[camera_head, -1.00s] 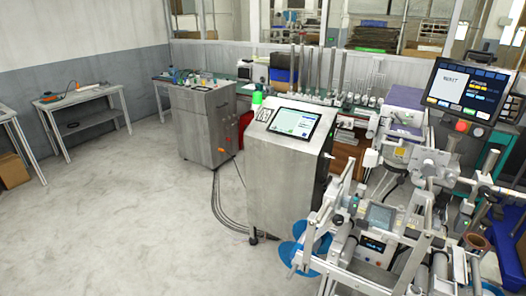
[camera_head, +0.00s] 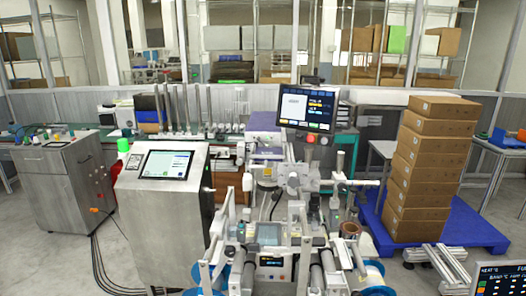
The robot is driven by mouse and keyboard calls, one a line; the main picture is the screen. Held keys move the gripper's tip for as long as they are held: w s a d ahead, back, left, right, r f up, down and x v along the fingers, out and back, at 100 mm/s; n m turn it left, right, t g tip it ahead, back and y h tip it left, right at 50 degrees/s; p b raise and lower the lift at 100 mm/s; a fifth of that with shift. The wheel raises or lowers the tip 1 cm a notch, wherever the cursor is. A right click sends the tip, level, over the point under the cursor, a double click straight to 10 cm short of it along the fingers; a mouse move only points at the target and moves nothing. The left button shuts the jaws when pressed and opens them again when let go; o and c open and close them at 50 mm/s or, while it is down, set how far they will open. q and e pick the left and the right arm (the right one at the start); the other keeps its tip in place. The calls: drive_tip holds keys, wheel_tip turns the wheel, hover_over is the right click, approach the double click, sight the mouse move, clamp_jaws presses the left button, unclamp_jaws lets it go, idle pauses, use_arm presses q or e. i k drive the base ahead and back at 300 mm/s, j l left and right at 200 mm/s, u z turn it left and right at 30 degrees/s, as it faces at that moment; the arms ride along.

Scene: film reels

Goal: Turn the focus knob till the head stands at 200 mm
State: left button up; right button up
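A machine with rollers and blue and white reels (camera_head: 252,235) stands at the bottom middle. A pale, bulky unit (camera_head: 268,172) sits above it, under a purple-topped box (camera_head: 264,121). This may be the head, but I cannot tell for sure. I cannot make out the focus knob or any millimetre scale at this size. A dark monitor (camera_head: 306,107) with a lit screen stands above the machine, and its text is too small to read. Neither of my grippers is in view.
A grey cabinet with a tilted touch screen (camera_head: 166,164) and a green lamp stands left of the machine. Stacked brown cartons (camera_head: 425,165) stand on a blue pallet (camera_head: 455,232) at the right. Another panel (camera_head: 499,280) shows at the bottom right corner. Floor shows at the lower left.

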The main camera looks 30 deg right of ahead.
sight(294, 182)
drive_tip(key=i+l+z, duration=0.1)
drive_tip(key=z, duration=0.25)
drive_tip(key=i+l+z, duration=0.15)
drive_tip(key=z, duration=0.2)
drive_tip(key=i+z, duration=0.15)
drive_tip(key=z, duration=0.2)
drive_tip(key=k+l+u, duration=0.25)
drive_tip(key=k+u, duration=0.3)
drive_tip(key=i+l, duration=0.2)
drive_tip(key=i, duration=0.2)
